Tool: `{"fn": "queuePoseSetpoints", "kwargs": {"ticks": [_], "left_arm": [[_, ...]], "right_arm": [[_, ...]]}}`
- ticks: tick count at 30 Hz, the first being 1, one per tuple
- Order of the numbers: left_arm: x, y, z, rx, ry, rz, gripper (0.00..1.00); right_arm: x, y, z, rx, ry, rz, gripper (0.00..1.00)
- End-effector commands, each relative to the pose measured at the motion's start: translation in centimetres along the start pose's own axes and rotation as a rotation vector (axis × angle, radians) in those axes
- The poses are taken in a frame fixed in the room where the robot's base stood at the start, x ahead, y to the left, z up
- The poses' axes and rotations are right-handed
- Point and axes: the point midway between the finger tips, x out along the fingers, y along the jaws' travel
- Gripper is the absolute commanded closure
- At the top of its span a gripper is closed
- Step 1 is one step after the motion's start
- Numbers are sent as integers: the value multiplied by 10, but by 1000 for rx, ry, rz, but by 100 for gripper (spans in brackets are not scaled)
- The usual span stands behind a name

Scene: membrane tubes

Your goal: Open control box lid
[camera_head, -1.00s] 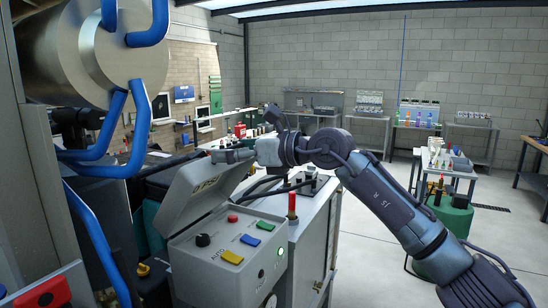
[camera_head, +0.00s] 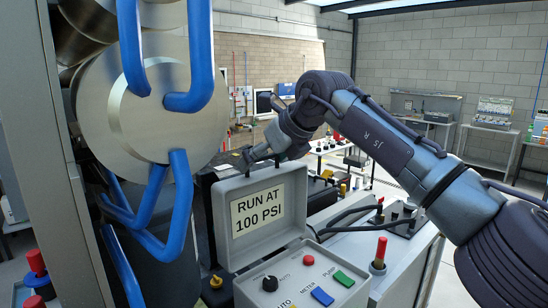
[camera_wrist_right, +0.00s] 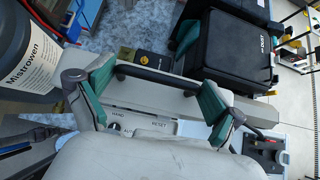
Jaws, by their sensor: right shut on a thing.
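The control box (camera_head: 300,280) is grey, with a knob and coloured buttons on its panel. Its grey lid (camera_head: 292,190) stands raised, near upright, and its inner side shows a label (camera_head: 258,212) reading "RUN AT 100 PSI". My right gripper (camera_head: 262,157) is at the lid's top edge, shut on the lid. In the right wrist view the gripper (camera_wrist_right: 155,100) has its green-padded fingers spread far apart at the pale lid (camera_wrist_right: 150,155). The exact contact is hard to see. My left gripper is not in view.
Large metal cylinders with blue pipes (camera_head: 180,185) stand close at the left of the box. A bench with a red-tipped lever (camera_head: 380,250) and black cables is at the right. Open floor lies farther right.

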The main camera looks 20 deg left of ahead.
Motion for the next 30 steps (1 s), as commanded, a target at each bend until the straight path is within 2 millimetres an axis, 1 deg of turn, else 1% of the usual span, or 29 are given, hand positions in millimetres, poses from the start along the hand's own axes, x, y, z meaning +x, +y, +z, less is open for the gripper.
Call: {"fn": "queuePoseSetpoints", "kwargs": {"ticks": [1, 19, 20, 21, 30], "left_arm": [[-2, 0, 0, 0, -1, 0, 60], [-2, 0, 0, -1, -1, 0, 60], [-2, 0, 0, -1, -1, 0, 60], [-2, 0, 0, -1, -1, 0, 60], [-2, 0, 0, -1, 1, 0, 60]], "right_arm": [[-4, -2, 6, 4, -5, -8, 69], [-1, 0, 7, 4, 15, -9, 69], [-1, 0, 8, 4, 15, -9, 2], [-1, 0, 8, 4, 15, -9, 0], [1, 1, 5, 2, 22, -4, 0]]}}
